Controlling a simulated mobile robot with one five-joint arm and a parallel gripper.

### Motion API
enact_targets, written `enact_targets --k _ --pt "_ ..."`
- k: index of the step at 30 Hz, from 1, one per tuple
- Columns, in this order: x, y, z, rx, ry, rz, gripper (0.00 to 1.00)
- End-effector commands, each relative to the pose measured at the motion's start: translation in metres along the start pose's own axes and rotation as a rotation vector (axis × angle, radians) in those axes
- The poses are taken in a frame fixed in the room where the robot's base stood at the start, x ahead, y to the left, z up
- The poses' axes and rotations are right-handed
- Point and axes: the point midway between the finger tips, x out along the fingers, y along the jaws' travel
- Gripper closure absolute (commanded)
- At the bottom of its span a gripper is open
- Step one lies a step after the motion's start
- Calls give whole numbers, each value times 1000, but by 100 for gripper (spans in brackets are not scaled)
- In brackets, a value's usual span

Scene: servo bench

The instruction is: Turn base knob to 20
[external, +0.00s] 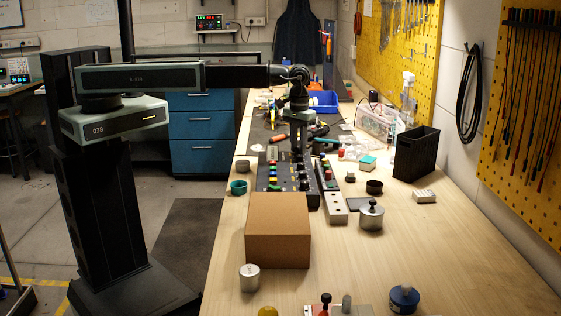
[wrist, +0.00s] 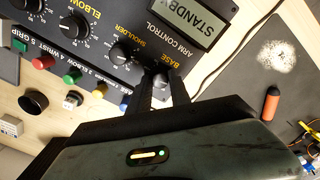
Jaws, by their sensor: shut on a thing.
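The black control panel (wrist: 110,20) is labelled ARM CONTROL in the wrist view, and its display (wrist: 190,20) reads STANDBY. The base knob (wrist: 161,79) is a small dark knob beside the word BASE, at the panel's edge. My gripper (wrist: 162,86) has one finger on each side of this knob and is shut on it. The knob's pointer and the scale around it are mostly hidden by the fingers, so I cannot read its setting. In the external view my gripper (external: 299,146) reaches down to the far part of the panel (external: 272,176).
The shoulder knob (wrist: 122,52) is close to my left finger. Coloured buttons, including a red one (wrist: 43,62), line the panel. A cardboard box (external: 278,230) stands in front of the panel, and a metal weight (external: 370,215) stands right.

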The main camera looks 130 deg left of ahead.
Motion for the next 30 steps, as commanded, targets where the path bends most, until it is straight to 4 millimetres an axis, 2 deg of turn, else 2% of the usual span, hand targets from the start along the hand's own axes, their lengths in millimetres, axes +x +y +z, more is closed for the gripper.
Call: enact_targets --k 19,20,21,22,30 --pt "0 0 0 -47 0 0 100" --pt "0 0 0 -47 0 0 68" --pt "0 0 0 -47 0 0 57" --pt "0 0 0 -47 0 0 54" --pt "0 0 0 -47 0 0 54"
